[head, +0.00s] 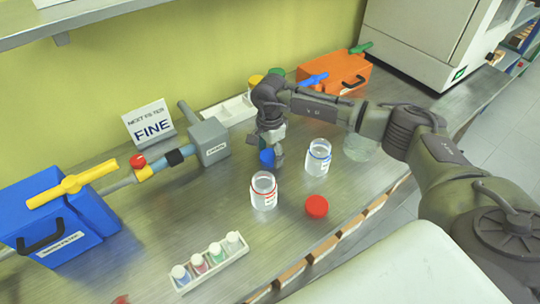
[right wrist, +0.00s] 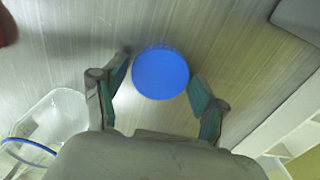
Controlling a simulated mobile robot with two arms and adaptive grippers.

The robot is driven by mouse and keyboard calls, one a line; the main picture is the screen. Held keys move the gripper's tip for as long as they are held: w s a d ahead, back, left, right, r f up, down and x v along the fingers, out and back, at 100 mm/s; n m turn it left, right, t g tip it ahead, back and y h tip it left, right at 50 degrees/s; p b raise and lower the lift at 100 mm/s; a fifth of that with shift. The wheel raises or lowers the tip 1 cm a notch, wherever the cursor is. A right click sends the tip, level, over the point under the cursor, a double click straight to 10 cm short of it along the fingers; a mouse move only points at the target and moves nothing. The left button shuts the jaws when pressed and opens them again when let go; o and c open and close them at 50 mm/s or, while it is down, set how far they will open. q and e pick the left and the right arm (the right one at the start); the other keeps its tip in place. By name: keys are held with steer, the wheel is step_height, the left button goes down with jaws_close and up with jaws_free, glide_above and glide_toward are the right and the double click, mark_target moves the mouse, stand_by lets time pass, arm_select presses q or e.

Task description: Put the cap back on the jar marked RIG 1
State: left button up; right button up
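My right gripper (head: 272,155) points down over the bench behind the jars. In the right wrist view its two fingers (right wrist: 158,82) stand apart on either side of a blue cap (right wrist: 160,72), with a small gap visible at the left finger. The blue cap also shows in the head view (head: 267,158), partly hidden by the gripper. An uncapped jar with a red ring (head: 263,192) stands in front of the gripper. An uncapped jar with a blue ring (head: 318,158) stands to its right. A red cap (head: 316,206) lies on the bench. The jar labels are too small to read.
A white rack of small bottles (head: 212,262) is at the front. A grey box with a pipe and valve (head: 208,141), a FINE sign (head: 150,124) and a blue case (head: 60,222) are left. A clear glass vessel (head: 360,148) stands near my right arm. An orange case (head: 335,80) is behind.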

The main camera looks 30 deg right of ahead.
mark_target(270, 155)
steer(key=c, duration=0.3)
steer(key=shift+r+b, duration=1.4)
steer(key=shift+r, duration=3.65)
